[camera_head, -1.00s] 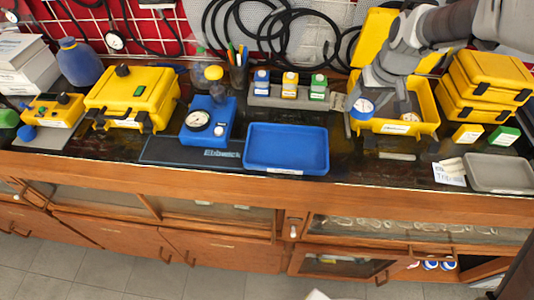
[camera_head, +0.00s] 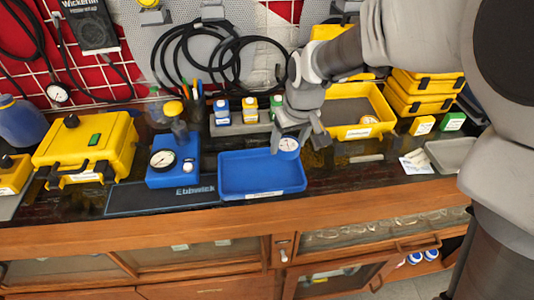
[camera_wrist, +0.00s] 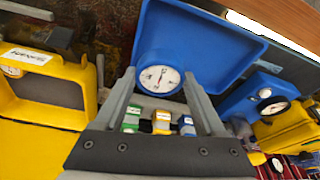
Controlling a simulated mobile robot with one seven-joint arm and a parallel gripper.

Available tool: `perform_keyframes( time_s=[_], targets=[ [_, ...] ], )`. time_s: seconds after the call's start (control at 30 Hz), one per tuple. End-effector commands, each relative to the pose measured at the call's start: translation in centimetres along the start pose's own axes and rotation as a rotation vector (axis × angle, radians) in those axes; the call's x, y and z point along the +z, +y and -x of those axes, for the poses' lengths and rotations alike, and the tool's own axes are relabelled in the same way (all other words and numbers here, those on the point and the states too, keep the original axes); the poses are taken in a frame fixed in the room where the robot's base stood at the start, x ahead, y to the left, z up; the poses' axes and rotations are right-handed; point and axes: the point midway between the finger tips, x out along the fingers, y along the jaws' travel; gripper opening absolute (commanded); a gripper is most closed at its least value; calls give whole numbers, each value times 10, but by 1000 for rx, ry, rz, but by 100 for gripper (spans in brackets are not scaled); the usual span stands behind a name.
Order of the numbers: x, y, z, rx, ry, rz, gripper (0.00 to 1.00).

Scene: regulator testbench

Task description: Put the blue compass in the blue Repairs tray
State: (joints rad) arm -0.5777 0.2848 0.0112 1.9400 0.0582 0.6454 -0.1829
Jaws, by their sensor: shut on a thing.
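The blue compass (camera_head: 288,146) with a round white dial is held in my gripper (camera_head: 291,137), near the back right corner of the blue tray in the head view. In the wrist view, the compass dial (camera_wrist: 158,79) shows between my two fingers, with the blue tray (camera_wrist: 226,42) behind it. The blue tray (camera_head: 262,190) lies flat on the dark bench and looks empty; a white label is on its front wall, too small to read. The compass appears above the tray's right part; its exact height I cannot tell.
A blue gauge box (camera_head: 173,170) stands left of the tray, with a dark mat (camera_head: 150,196) in front. Small capped bottles (camera_head: 250,110) stand in a grey rack behind. An open yellow case (camera_head: 365,132) is at right. A grey tray (camera_head: 452,152) lies farther right.

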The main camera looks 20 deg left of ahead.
Motion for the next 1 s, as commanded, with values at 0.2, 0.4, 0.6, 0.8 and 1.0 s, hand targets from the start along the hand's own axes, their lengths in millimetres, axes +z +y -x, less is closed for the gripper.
perform_keyframes(
  time_s=[0.2, 0.4, 0.6, 0.8, 1.0],
  targets=[
    [-6, -46, -32, -1, -1, 5, 16],
    [-9, -62, -43, 0, 1, 0, 16],
    [-2, -63, -63, 0, -3, -1, 16],
    [2, -62, -82, 0, 0, -2, 16],
    [2, -62, -82, 0, 1, -1, 16]
  ],
)
